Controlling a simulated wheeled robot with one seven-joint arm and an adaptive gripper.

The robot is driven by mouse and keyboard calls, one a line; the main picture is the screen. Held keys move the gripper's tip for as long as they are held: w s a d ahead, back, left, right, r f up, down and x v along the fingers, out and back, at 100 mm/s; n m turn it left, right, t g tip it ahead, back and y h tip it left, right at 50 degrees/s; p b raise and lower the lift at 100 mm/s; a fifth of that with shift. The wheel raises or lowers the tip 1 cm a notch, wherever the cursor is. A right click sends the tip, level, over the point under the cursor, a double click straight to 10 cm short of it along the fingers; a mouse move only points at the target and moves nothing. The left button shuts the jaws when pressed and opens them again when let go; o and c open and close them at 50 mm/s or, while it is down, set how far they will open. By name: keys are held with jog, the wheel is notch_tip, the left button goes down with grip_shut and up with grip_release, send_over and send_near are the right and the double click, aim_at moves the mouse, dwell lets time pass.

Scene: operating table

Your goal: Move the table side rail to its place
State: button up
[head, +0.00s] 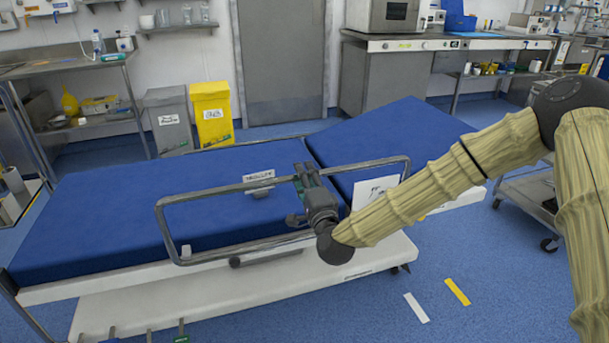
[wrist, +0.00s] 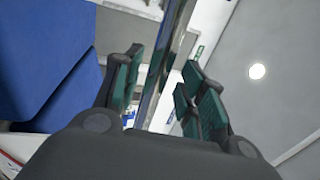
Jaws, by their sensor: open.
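The table side rail (head: 233,188) is a grey metal loop standing raised along the near side of the blue-padded operating table (head: 110,212). A small label hangs at its top bar. My gripper (head: 303,177) is at the rail's top bar, right of the label. In the wrist view the rail's bar (wrist: 165,65) runs between the open green-padded fingers of my gripper (wrist: 163,90). The fingers stand apart on both sides of the bar; I cannot tell whether either touches it. My gripper and arm hide part of the rail's middle and right side.
A grey bin (head: 168,118) and a yellow bin (head: 212,113) stand behind the table. A steel workbench (head: 440,45) is at the back right, and a trolley (head: 528,192) stands at the right. The blue floor (head: 470,265) is open at front right.

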jog(key=v, duration=1.1)
jog(key=shift+d, duration=0.15)
jog(key=s+d+f+n+g, duration=0.1)
jog(key=s+f+n+g, duration=0.4)
jog(key=f, duration=0.6)
jog(key=s+d+f+n+g+h, duration=0.1)
jog(key=s+f+g, duration=0.2)
jog(key=s+f, duration=0.55)
jog(key=s+d+f+n+g, duration=0.1)
jog(key=s+f+n+g, duration=0.3)
jog(key=f, duration=0.8)
jog(key=s+d+f+n+g+h, duration=0.1)
jog(key=s+d+f+g, duration=0.1)
jog(key=s+d+f, duration=0.3)
jog(key=s+d+f+g+h, duration=0.1)
jog(key=s+d+f, duration=0.1)
jog(key=s, duration=0.4)
jog(key=s+d+f+n+g+h, duration=0.35)
jog(key=s+d, duration=0.55)
jog(key=s, duration=0.3)
notch_tip(320, 180, up, 22)
jog(key=p, duration=2.2)
jog(key=shift+a+g, duration=0.2)
jog(key=shift+g, duration=0.15)
